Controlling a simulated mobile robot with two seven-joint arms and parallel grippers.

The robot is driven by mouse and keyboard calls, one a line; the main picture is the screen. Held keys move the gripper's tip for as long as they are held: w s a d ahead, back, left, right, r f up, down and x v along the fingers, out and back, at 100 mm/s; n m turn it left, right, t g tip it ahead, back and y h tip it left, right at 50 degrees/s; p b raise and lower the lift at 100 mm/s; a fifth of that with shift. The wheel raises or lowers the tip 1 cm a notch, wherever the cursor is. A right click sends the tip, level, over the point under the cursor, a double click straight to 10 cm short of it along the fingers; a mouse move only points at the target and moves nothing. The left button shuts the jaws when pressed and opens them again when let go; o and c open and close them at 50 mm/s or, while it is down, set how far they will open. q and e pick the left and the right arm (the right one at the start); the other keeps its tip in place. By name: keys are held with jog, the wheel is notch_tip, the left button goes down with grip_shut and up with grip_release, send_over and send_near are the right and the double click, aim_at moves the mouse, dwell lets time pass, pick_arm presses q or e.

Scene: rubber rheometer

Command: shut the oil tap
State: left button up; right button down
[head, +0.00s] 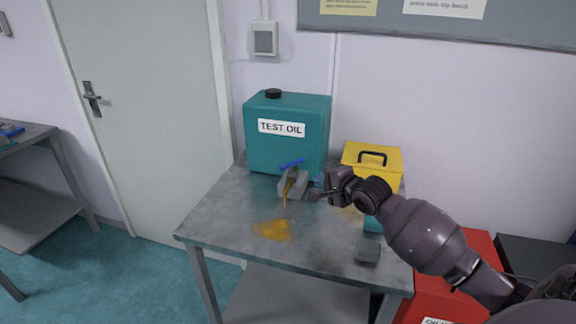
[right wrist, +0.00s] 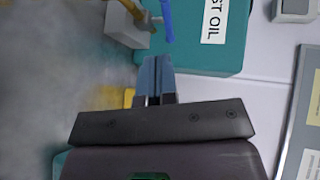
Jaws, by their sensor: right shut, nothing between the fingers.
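The teal TEST OIL tank (head: 287,148) stands at the back of the metal table. Its oil tap has a blue handle (head: 293,163), which lies crosswise to the spout. The blue handle also shows in the right wrist view (right wrist: 167,20). My right gripper (head: 313,196) is just right of and below the tap, apart from the handle. In the right wrist view its fingers (right wrist: 155,78) are together and empty. My left gripper is out of view.
An oil puddle (head: 272,230) lies on the table (head: 225,225). A yellow box with a black handle (head: 372,158) stands right of the tank. A small grey block (head: 368,251) sits near the front right edge. A red bin (head: 481,248) is right of the table.

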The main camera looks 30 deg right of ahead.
send_near(286, 166)
jog(key=x, duration=0.5)
jog(key=shift+w+d+f+b, duration=0.1)
jog(key=shift+w+f+b, duration=0.1)
jog(key=shift+f+b, duration=0.2)
jog(key=shift+w, duration=0.6)
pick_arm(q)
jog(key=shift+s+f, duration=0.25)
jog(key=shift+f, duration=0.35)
pick_arm(e)
jog(key=shift+w, duration=0.25)
